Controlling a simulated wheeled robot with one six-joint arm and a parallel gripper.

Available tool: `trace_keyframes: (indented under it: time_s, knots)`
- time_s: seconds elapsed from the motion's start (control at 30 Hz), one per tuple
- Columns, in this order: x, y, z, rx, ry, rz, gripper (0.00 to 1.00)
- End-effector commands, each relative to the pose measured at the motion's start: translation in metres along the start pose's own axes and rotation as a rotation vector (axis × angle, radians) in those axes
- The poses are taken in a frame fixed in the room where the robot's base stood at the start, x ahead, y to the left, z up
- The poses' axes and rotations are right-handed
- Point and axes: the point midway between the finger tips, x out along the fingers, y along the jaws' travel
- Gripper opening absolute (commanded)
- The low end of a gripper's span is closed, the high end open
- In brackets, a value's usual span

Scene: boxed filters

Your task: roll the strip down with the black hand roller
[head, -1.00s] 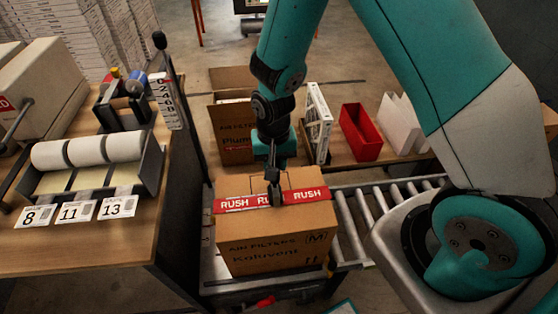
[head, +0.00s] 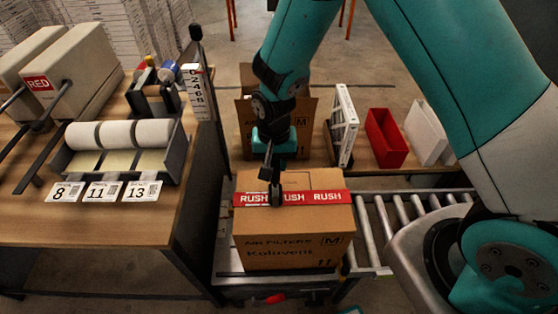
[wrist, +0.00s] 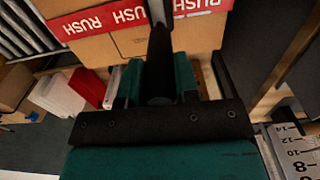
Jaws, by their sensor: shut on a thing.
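The strip also shows in the wrist view (wrist: 120,15). My gripper (head: 270,168) is above the box, shut on the black hand roller (head: 276,194). The roller's lower end is at the strip, left of its middle, and hides part of a RUSH word. It appears to touch the strip. In the wrist view the roller's dark handle (wrist: 160,60) stands between the teal fingers.
A bench (head: 100,225) on the left holds label rolls (head: 120,134) and dispensers. A dark post (head: 208,110) with a scale (head: 199,92) stands near the box. Behind are an open carton (head: 245,115), a white filter (head: 343,125) and a red bin (head: 385,138). Rollers (head: 400,210) extend right.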

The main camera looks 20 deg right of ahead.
Motion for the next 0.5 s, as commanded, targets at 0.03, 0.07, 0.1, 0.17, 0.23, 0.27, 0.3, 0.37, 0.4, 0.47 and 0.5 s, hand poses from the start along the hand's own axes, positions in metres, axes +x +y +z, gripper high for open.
trace_keyframes:
  time_s: [0.03,0.07,0.1,0.17,0.23,0.27,0.3,0.37,0.4,0.47,0.5]
  knots:
    - [0.000,-0.004,0.000,-0.001,0.001,-0.001,0.05]
    - [0.001,-0.006,0.000,-0.002,0.001,-0.001,0.05]
    - [0.001,-0.009,0.000,-0.002,0.001,-0.001,0.05]
    - [0.002,-0.014,0.000,-0.003,0.000,-0.001,0.05]
    - [0.003,-0.020,0.000,-0.002,0.001,-0.001,0.05]
    - [0.003,-0.022,0.000,-0.002,0.001,-0.001,0.05]
    - [0.003,-0.024,0.000,-0.002,0.000,0.000,0.05]
    - [0.003,-0.026,0.000,-0.001,0.000,0.001,0.05]
    - [0.003,-0.027,0.000,-0.001,-0.001,0.001,0.05]
    - [0.003,-0.028,0.000,-0.001,-0.001,0.001,0.05]
    - [0.003,-0.029,0.000,-0.001,0.000,0.001,0.05]
